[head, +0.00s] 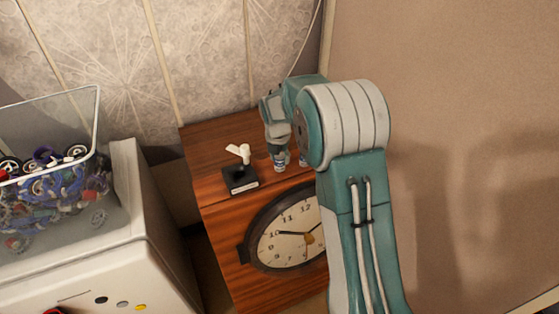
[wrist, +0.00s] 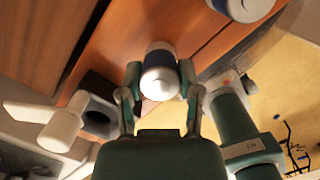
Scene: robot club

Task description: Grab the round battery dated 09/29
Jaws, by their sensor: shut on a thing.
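A round battery (wrist: 160,72) with a white end and a dark blue band stands between the fingers of my gripper (wrist: 160,88) in the wrist view. My gripper is shut on it. In the head view my gripper (head: 278,153) points down over the wooden cabinet top, with the battery (head: 280,165) at its fingertips. A second similar battery (wrist: 243,7) stands apart at the top of the wrist view. In the head view it is mostly hidden by my arm. No date is legible on either battery.
Walls stand behind and right.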

